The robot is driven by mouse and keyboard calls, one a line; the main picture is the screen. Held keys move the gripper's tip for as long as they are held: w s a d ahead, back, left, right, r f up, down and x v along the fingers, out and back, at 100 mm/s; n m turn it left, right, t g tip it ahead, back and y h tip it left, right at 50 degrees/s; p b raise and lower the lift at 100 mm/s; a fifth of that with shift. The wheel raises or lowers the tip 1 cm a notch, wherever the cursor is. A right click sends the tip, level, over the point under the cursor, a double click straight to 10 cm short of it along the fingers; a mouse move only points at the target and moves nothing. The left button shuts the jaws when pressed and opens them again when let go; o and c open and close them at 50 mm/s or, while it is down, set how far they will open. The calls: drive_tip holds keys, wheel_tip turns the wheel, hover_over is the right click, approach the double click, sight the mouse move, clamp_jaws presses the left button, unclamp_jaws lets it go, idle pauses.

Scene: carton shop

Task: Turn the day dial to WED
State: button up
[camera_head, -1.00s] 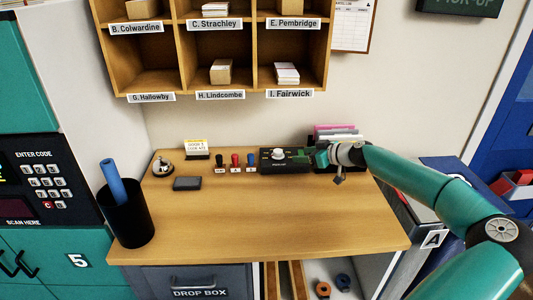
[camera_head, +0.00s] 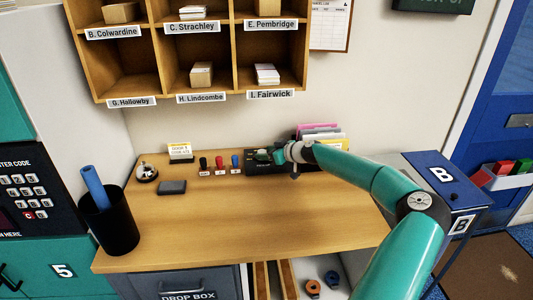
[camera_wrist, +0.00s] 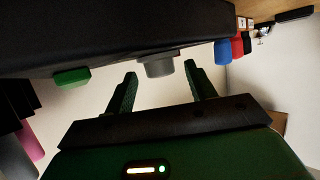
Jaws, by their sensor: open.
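The day dial box (camera_head: 256,169) is black and sits at the back of the wooden desk. In the wrist view, its grey round dial (camera_wrist: 158,67) sticks out from the black face, with a green button (camera_wrist: 72,77) to its left. My gripper (camera_head: 272,154) is over the box in the head view and partly hides the dial. In the wrist view, my gripper (camera_wrist: 160,72) is open, with the dial between the fingertips and gaps on both sides. Day markings and the dial's setting cannot be read.
Black, red and blue stamps (camera_head: 220,164) stand left of the box. Coloured folders (camera_head: 322,131) stand behind my wrist. The desk's front (camera_head: 240,220) is clear.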

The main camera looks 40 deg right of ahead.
drive_tip(key=shift+w+f, duration=0.1)
drive_tip(key=shift+w, duration=0.15)
drive_tip(key=shift+c, duration=0.4)
drive_tip(key=shift+a, duration=0.1)
drive_tip(key=c, duration=0.9)
